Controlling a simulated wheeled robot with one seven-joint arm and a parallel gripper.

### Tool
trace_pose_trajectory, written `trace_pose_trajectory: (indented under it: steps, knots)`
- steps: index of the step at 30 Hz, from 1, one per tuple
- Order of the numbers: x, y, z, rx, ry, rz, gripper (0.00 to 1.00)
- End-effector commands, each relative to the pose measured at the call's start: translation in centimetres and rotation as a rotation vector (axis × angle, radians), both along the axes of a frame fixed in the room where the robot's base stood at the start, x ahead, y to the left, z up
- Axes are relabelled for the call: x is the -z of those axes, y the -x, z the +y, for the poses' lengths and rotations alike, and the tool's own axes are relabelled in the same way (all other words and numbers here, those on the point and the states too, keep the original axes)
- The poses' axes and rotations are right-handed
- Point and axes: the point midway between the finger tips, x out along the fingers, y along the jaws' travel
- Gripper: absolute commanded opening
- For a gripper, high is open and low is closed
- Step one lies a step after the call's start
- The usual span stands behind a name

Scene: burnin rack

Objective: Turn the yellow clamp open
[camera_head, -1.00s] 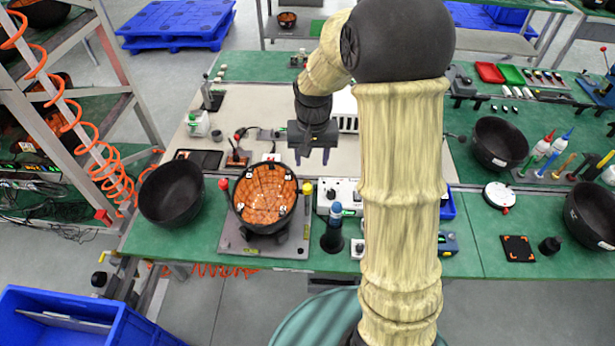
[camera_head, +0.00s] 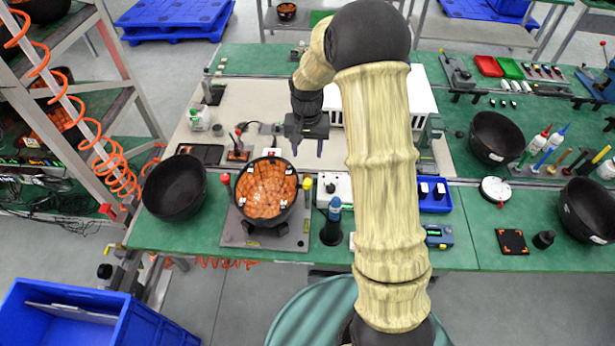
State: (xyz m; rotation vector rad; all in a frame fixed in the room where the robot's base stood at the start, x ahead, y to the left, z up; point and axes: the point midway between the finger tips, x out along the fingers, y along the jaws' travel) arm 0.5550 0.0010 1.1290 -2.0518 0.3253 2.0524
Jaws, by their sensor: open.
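The yellow clamp (camera_head: 307,184) shows as a small yellow knob at the right side of a grey fixture plate (camera_head: 290,242). A black bowl (camera_head: 266,190) with an orange, tiled-looking inside sits on that plate. A matching red knob (camera_head: 225,180) stands at the bowl's left. My gripper (camera_head: 308,149) is open and empty, pointing down. In the picture it is just above the yellow knob and apart from it; its height over the bench is hard to tell.
A black bowl (camera_head: 174,187) stands left of the fixture. A dark bottle with a blue top (camera_head: 332,222) stands close to its right. A white box (camera_head: 331,188) sits behind that bottle. My arm covers part of the bench on the right.

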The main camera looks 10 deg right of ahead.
Motion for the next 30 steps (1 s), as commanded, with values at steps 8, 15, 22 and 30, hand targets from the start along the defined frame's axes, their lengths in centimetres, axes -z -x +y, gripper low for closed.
trace_pose_trajectory:
  steps: [8, 15, 22, 30]
  knots:
    - [4.6, 0.1, 0.0, 0.000, -0.001, 0.005, 0.48]
    - [8.2, 0.1, 0.0, 0.001, 0.000, 0.004, 0.48]
    - [11.4, 0.1, 0.0, 0.000, 0.000, 0.003, 0.48]
    - [13.4, 0.0, 0.0, 0.001, 0.000, 0.000, 0.48]
